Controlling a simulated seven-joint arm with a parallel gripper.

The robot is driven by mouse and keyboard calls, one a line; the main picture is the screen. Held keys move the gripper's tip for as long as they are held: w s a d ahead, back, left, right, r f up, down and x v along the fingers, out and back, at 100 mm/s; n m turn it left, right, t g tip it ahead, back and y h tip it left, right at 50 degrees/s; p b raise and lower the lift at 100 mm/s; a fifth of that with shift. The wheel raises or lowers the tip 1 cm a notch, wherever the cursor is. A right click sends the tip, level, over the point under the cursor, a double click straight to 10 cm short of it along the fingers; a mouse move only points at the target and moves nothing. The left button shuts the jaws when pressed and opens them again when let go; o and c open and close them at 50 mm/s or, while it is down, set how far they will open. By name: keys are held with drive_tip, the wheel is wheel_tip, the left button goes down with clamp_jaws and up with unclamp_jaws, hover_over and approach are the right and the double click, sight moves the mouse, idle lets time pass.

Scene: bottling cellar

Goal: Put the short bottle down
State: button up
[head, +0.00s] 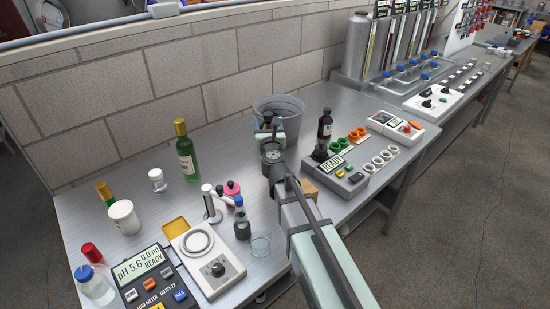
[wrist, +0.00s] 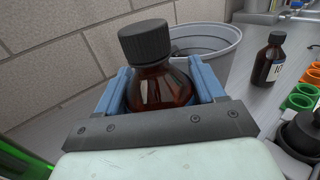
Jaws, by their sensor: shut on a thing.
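My gripper (head: 267,128) is in front of the grey bucket, over the back middle of the bench. In the wrist view its blue fingers (wrist: 165,92) are shut on a short brown bottle (wrist: 160,82) with a black ribbed cap. The bottle stands about upright between the fingers, its lower part hidden by the gripper. In the head view only its dark cap (head: 267,116) shows above the gripper. I cannot tell whether its base touches the bench.
The grey bucket (head: 291,106) is right behind the held bottle. Another brown bottle (head: 325,124) with a label stands to the right, near a device (head: 341,177) reading READY. A tall green bottle (head: 186,155) stands left. Bare bench (head: 225,145) lies between it and my gripper.

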drive_tip(key=shift+d+f, duration=0.1)
drive_tip(key=shift+f, duration=4.85)
drive_tip(key=shift+f, duration=0.15)
drive_tip(key=o, duration=1.4)
